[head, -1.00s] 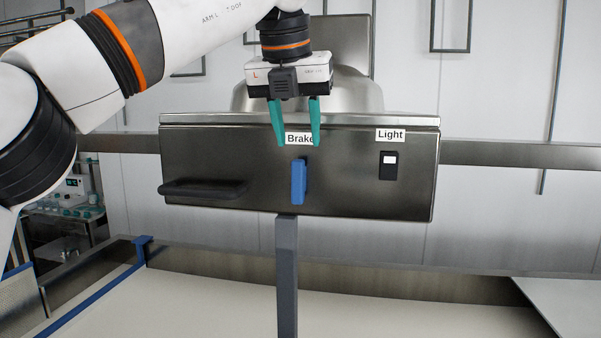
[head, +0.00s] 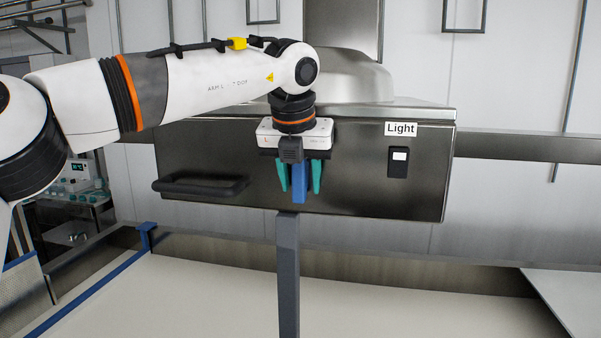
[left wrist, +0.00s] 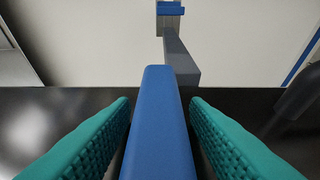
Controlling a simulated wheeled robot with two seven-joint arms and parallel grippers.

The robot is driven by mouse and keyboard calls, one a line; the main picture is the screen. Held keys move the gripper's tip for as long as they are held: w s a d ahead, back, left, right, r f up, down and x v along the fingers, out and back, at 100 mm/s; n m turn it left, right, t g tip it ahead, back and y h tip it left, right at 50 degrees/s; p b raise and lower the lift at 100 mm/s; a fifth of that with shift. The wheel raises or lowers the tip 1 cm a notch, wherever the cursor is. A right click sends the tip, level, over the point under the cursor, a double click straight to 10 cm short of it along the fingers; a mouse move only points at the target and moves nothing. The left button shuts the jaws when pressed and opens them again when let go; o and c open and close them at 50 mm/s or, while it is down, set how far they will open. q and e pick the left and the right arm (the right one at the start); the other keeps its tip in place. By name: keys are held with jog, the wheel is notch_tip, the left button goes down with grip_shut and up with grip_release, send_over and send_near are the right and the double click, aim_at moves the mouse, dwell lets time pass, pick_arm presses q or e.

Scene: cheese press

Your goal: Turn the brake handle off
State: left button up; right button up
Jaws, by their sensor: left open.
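The blue brake handle (head: 300,184) points straight down on the front of the dark metal control box (head: 230,150). My left gripper (head: 300,189) is open, with one green finger on each side of the handle. The left wrist view shows the handle (left wrist: 160,125) between the two fingers (left wrist: 160,130), with a gap visible on each side near the fingertips. The gripper hides the handle's upper part and the Brake label in the head view. My right gripper is not in view.
A black bar handle (head: 200,186) sticks out at the box's lower left. The Light switch (head: 398,162) sits at the right of the panel. A grey post (head: 287,270) stands below the box, and a pale surface (head: 200,290) lies beneath.

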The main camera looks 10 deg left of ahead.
pick_arm(q)
jog(key=shift+s, duration=0.25)
jog(key=shift+w, duration=0.2)
jog(key=c, duration=0.5)
grip_shut()
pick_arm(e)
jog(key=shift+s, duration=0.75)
